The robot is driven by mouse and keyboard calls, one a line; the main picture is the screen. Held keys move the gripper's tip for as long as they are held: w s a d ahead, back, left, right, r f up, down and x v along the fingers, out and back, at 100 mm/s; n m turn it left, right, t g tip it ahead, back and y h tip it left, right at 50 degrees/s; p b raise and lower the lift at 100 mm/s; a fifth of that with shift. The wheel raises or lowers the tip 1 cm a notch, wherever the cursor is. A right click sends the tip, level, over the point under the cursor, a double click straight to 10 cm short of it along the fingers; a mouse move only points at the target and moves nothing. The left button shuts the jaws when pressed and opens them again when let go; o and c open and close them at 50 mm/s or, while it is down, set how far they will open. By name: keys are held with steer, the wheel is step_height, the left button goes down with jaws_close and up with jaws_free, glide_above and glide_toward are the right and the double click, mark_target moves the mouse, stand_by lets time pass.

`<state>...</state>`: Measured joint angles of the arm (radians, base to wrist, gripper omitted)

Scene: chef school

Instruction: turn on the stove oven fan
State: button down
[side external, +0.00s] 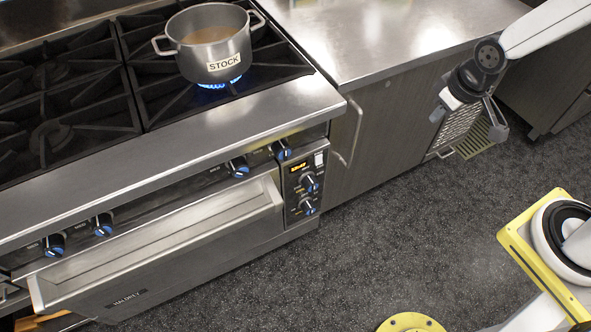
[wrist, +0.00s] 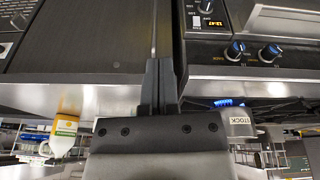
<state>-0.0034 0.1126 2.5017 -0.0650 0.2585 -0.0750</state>
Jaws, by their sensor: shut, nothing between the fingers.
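The stove oven (side external: 190,240) stands at the left in the side view. Its control panel (side external: 292,190) has a lit amber display, two blue-marked knobs and a small white switch (side external: 319,159) at its upper right. In the wrist view, which looks upside down, part of the panel with the display (wrist: 211,23) and the white switch (wrist: 206,5) shows at the top. My gripper (side external: 499,129) hangs to the right of the oven, well apart from the panel. In the wrist view its fingers (wrist: 159,66) are together and empty. The switch's position is too small to tell.
A pot labelled STOCK (side external: 214,45) sits over a lit blue burner. Several burner knobs (side external: 238,167) line the stove front. A steel-topped cabinet (side external: 375,35) stands right of the stove. The dark floor (side external: 390,215) between oven and arm is clear. A bottle (wrist: 65,132) shows in the wrist view.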

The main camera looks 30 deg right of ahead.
mark_target(319, 160)
steer(key=w+a+f+n+t+y, duration=0.1)
steer(key=w+a+f+n+t, duration=0.1)
steer(key=w+f+n, duration=0.75)
steer(key=a+f+n+y, duration=0.1)
steer(key=a+f+n, duration=0.1)
steer(key=f, duration=0.5)
steer(key=w+a+f+n+y, duration=0.1)
steer(key=a+f+n+y, duration=0.1)
steer(key=f, duration=0.6)
steer(key=shift+w+a+n+y, duration=0.15)
steer(key=shift+a+n+y, duration=0.15)
steer(key=shift+a+n, duration=0.6)
steer(key=shift+w+f, duration=0.1)
steer(key=shift+f, duration=0.05)
steer(key=shift+w+a+f, duration=0.6)
steer(key=shift+w+f, duration=0.75)
steer(key=shift+f, duration=0.05)
steer(key=shift+w+a+f, duration=0.55)
steer(key=shift+w+f, duration=0.85)
steer(key=shift+w+a+f, duration=0.6)
steer(key=shift+w+f, duration=0.75)
steer(key=shift+f, duration=0.05)
